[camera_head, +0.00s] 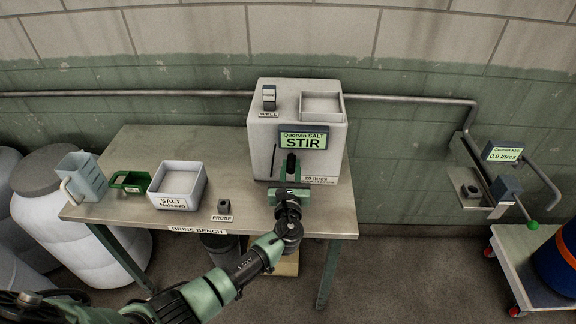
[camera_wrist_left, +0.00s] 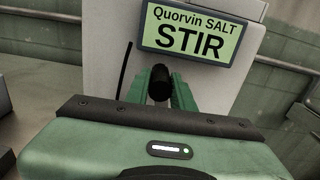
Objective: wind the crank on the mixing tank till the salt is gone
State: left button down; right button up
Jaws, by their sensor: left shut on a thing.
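The mixing tank (camera_head: 262,150) is a pale box on the right part of the bench. Its green display (camera_head: 303,140) reads "Quorvin SALT STIR", and so does the display in the left wrist view (camera_wrist_left: 198,30). A label low on its front reads "20 litres". My left gripper (camera_head: 290,172) is at the tank's front, shut on the dark crank handle (camera_head: 291,160). The handle's round dark end shows between the green fingers in the left wrist view (camera_wrist_left: 160,84). The crank's arm is mostly hidden by my gripper. The tank's inside is not visible. My right gripper is not in view.
On the bench (camera_head: 140,150) stand a white salt tray (camera_head: 168,202), a green scoop (camera_head: 130,181), a clear jug (camera_head: 85,175) and a small probe block (camera_head: 223,206). A valve stand (camera_head: 490,190) reading "0.0 litres" and a cart (camera_head: 520,250) are at right. Pale barrels (camera_head: 60,220) stand left.

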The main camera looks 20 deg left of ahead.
pick_arm(q)
jog(key=shift+d+f+m, duration=0.1)
jog(key=shift+d+m, duration=0.1)
jog(key=shift+m, duration=0.2)
jog(key=c, duration=1.2)
grip_release()
jog(key=shift+s, duration=0.1)
jog(key=v, duration=0.7)
jog(key=shift+s+b, duration=0.35)
jog(key=shift+d, duration=0.15)
